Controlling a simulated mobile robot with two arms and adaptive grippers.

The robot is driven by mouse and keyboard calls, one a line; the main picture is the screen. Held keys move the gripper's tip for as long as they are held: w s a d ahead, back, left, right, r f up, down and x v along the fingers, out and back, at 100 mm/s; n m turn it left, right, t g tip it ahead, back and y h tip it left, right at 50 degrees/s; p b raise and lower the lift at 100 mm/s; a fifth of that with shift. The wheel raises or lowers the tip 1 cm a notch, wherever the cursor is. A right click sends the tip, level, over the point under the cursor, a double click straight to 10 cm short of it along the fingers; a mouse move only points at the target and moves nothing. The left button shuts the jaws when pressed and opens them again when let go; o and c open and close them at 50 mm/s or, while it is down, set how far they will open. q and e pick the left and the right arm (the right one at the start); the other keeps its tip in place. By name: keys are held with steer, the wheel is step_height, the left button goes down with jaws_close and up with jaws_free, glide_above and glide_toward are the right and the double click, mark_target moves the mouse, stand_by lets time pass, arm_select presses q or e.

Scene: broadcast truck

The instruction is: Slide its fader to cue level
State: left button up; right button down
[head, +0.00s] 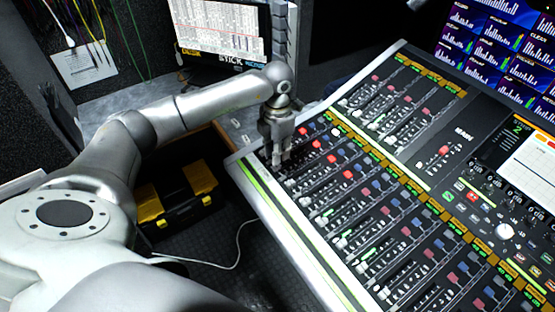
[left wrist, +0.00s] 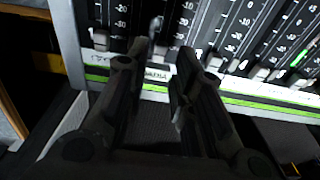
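The fader console (head: 300,210) is a large mixing desk with rows of fader slots and small caps. My left gripper (head: 279,158) points down over its left end, at the near edge of the fader rows. In the left wrist view the two dark fingers of my left gripper (left wrist: 163,50) are apart, with a gap between the tips. A small grey fader cap (left wrist: 156,24) shows just beyond that gap. White caps stand beside the fingers, one to the left (left wrist: 100,39) and one to the right (left wrist: 213,63). Whether a finger touches a cap cannot be told. My right gripper is not in view.
A monitor (head: 220,30) stands behind my left arm. A black and yellow toolbox (head: 175,205) sits on the floor below the console's left edge. A white cable (head: 215,265) lies on the floor. More screens (head: 500,50) are at the upper right.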

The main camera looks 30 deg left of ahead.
mark_target(276, 167)
arm_select(q)
step_height(276, 167, down, 5)
steer(key=shift+p, duration=0.3)
jaws_close()
steer(key=shift+w, duration=0.1)
